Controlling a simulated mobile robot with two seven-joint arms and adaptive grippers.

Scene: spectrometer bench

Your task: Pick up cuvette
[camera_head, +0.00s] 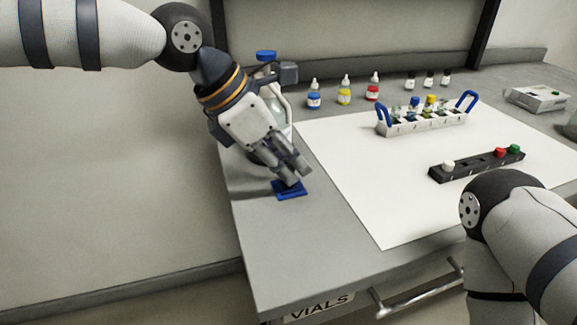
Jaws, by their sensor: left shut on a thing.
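My left gripper (296,177) points down at the left side of the bench, just above a small blue holder (290,193). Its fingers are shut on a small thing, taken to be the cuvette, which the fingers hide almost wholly. I cannot tell whether the cuvette still touches the holder. My right arm shows at the lower right, but its gripper is out of view.
A bottle with a blue cap (266,56) stands close behind my left gripper. A white rack with blue handles (424,122) and a black strip with coloured caps (477,163) stand on the white mat (365,190). Dropper bottles (345,92) stand behind. The mat's front is clear.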

